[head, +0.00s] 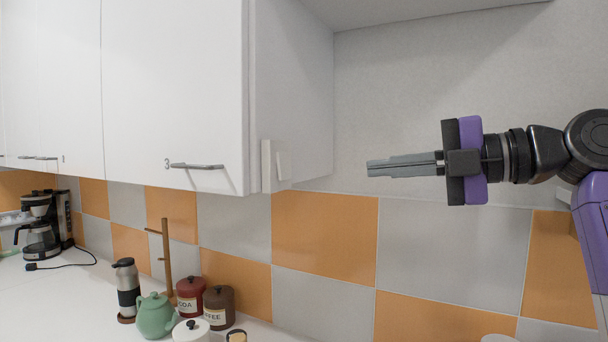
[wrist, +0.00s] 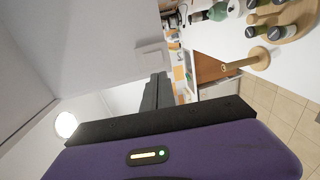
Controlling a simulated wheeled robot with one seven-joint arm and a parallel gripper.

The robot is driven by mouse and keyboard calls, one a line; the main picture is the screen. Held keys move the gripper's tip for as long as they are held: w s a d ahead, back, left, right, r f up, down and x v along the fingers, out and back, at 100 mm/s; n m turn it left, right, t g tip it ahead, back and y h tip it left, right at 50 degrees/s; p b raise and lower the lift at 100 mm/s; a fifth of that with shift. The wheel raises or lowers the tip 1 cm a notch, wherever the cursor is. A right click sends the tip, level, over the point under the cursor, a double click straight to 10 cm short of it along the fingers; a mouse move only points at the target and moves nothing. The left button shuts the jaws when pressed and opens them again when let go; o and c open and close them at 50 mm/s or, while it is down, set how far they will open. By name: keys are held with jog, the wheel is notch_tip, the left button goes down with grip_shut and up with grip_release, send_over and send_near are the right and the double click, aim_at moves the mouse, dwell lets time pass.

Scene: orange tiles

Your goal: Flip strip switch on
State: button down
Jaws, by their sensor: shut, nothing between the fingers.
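The white strip switch (head: 277,166) is mounted on the lower front part of the wall cabinet's right side. It has a flat plate with a raised rocker; I cannot tell which way the rocker is set. The switch also shows in the wrist view (wrist: 150,56), beyond the fingertips. My gripper (head: 369,168) is shut and empty, pointing left toward the switch at about its height. There is a clear gap between the fingertips and the switch. In the wrist view my gripper (wrist: 158,76) shows its grey fingers together.
The white wall cabinet (head: 180,80) has bar handles. Below it the counter holds a coffee maker (head: 40,222), a flask (head: 127,290), a teal teapot (head: 155,316) and canisters (head: 219,306). The tiled wall runs behind. The air between gripper and switch is free.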

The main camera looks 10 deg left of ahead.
aim_at(286, 176)
jog(key=shift+a, duration=0.1)
jog(key=p+x, duration=0.4)
jog(key=x, duration=0.9)
jog(key=shift+w+a+f+p, duration=0.1)
jog(key=shift+w+a+p, duration=0.1)
jog(key=shift+a+p, duration=0.2)
jog(key=shift+f, duration=0.1)
jog(key=shift+a+f+b, duration=0.2)
jog(key=shift+b, duration=0.5)
jog(key=shift+r, duration=0.25)
